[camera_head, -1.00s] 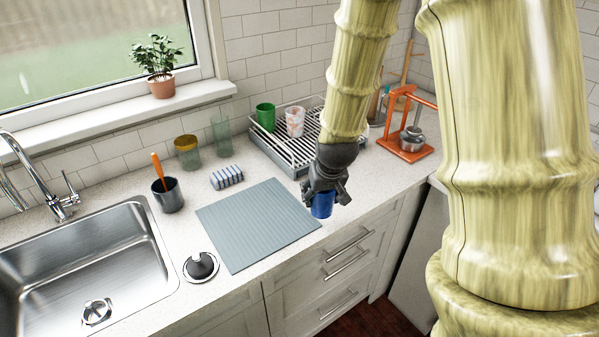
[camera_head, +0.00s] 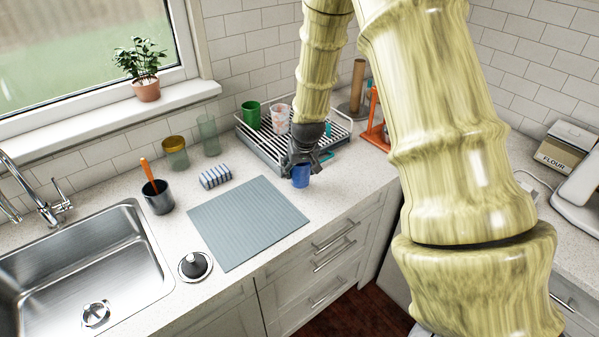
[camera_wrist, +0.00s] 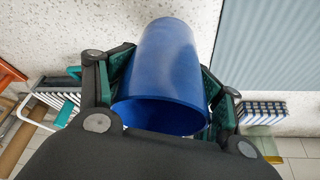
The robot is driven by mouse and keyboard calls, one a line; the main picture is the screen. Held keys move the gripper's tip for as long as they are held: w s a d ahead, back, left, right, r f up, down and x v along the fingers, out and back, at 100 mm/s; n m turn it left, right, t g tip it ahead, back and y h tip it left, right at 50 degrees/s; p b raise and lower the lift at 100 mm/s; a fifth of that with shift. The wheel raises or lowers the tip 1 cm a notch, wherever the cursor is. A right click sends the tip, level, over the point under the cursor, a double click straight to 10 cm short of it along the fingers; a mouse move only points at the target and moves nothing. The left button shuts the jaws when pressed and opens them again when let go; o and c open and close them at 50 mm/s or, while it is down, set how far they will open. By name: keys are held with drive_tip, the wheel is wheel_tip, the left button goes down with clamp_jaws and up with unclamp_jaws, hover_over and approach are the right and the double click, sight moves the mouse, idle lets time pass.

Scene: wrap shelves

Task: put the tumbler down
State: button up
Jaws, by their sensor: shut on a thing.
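The tumbler (camera_head: 300,176) is a blue cup, held below my gripper (camera_head: 299,160) in the head view. In the wrist view the tumbler (camera_wrist: 163,75) lies between the two green-padded fingers of my gripper (camera_wrist: 160,95), its open rim toward the camera. My gripper is shut on it. It is over or just above the counter, right of the grey mat (camera_head: 246,222) and in front of the dish rack (camera_head: 268,150). Whether its base touches the counter cannot be told.
The dish rack holds a green cup (camera_head: 251,113) and a patterned cup (camera_head: 280,117). A striped sponge (camera_head: 215,177), a dark pot (camera_head: 158,198) and two glasses stand left. The sink (camera_head: 80,262) is at far left. Bare counter surrounds the mat's right edge.

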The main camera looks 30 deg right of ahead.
drive_tip(key=shift+w+f+p, duration=0.1)
drive_tip(key=shift+f+p, duration=0.5)
drive_tip(key=shift+f, duration=0.7)
drive_tip(key=shift+f, duration=0.15)
drive_tip(key=o, duration=1.1)
